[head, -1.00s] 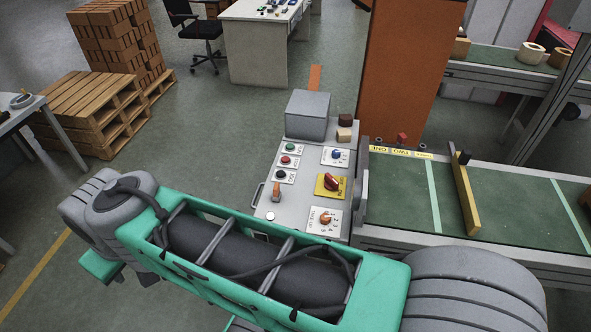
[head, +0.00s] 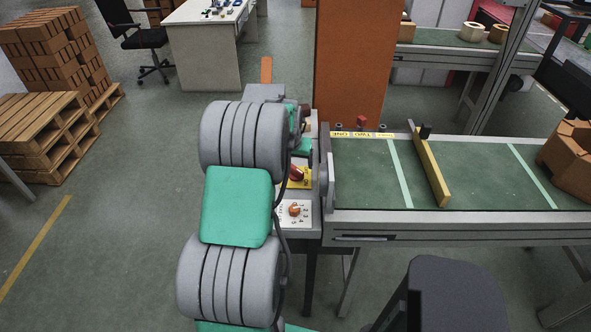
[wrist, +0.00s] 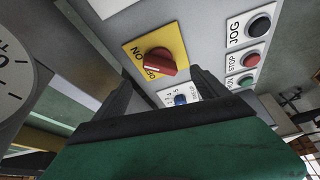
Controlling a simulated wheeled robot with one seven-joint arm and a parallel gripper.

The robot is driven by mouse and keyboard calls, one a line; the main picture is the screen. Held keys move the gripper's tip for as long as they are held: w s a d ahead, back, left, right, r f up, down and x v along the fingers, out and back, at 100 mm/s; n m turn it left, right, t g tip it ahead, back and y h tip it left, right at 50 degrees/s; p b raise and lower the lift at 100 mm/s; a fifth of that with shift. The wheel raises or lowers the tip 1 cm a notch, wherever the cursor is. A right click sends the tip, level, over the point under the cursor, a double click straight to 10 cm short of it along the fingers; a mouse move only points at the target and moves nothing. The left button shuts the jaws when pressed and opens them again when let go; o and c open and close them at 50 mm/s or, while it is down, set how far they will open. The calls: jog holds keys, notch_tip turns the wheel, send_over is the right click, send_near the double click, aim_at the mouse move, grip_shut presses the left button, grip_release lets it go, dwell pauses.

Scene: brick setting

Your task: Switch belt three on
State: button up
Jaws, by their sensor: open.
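The control panel (head: 303,240) stands at the left end of the green belt. In the wrist view, a red rotary knob (wrist: 157,63) sits on a yellow plate (wrist: 135,48) with ON and OFF lettering; I cannot tell its setting. A blue knob (wrist: 181,99) on a white numbered plate shows between my fingers. My gripper (wrist: 163,80) is open and empty, its dark fingers around the view of the red knob; contact cannot be told. In the head view my arm hides the gripper and much of the panel. An orange knob (head: 294,209) on a white plate is visible.
Black JOG (wrist: 260,25), red STOP (wrist: 252,59) and green (wrist: 246,81) buttons line the panel. Yellow labels (head: 361,134) reading ONE and TWO, and a third, lie on the belt's far edge. An orange pillar (head: 350,60) rises behind.

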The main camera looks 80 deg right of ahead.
aim_at(295, 169)
jog(key=p+x, duration=0.1)
jog(key=x, duration=0.5)
jog(key=shift+f, duration=0.1)
jog(key=shift+c, duration=0.4)
jog(key=shift+w, duration=0.1)
jog(key=c, duration=1.3)
jog(key=shift+m+b, duration=0.3)
jog(key=shift+b, duration=0.25)
jog(key=shift+o, duration=0.2)
jog(key=m+g+b, duration=0.1)
jog(key=m+b, duration=0.1)
jog(key=shift+w+f+b, duration=0.1)
jog(key=shift+f+b, duration=0.05)
jog(key=shift+b, duration=0.15)
jog(key=shift+w+m+g+y+b, duration=0.15)
jog(key=shift+m+g+b, duration=0.25)
jog(key=shift+m+b, duration=0.45)
jog(key=shift+s+m+g+y+b, duration=0.15)
jog(key=shift+m+g+b, duration=0.25)
jog(key=shift+m, duration=0.85)
jog(key=shift+c, duration=0.2)
jog(key=shift+w+r, duration=0.1)
jog(key=shift+r, duration=0.1)
